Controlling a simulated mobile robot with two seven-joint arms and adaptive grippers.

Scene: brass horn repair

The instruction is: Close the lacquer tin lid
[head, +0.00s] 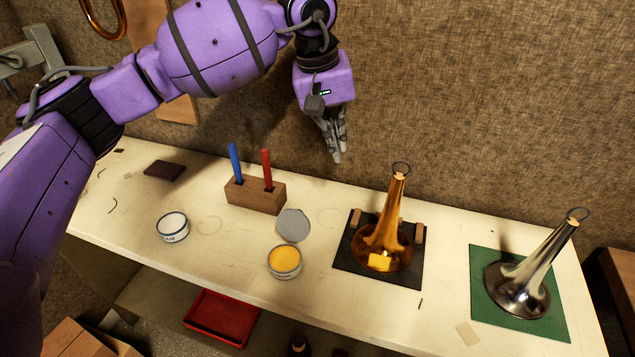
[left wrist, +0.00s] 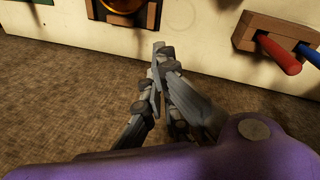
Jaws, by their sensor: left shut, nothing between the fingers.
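The lacquer tin (head: 284,262) stands on the cream bench top, open, with yellow-orange lacquer showing inside. Its grey round lid (head: 293,225) is raised at the tin's far side, tilted back. My left gripper (head: 337,160) is shut and empty, pointing down above the bench's back edge, behind and to the right of the lid. In the left wrist view the shut fingers (left wrist: 160,50) show near the bench edge; the tin and lid are not seen there. My right gripper is not in view.
A wooden block (head: 255,196) holding blue and red tools stands behind the lid. A brass bell (head: 383,240) on a black mat is right of the tin. A white tin (head: 172,227) sits left. A silver bell (head: 520,285) stands on a green mat (head: 557,325) far right.

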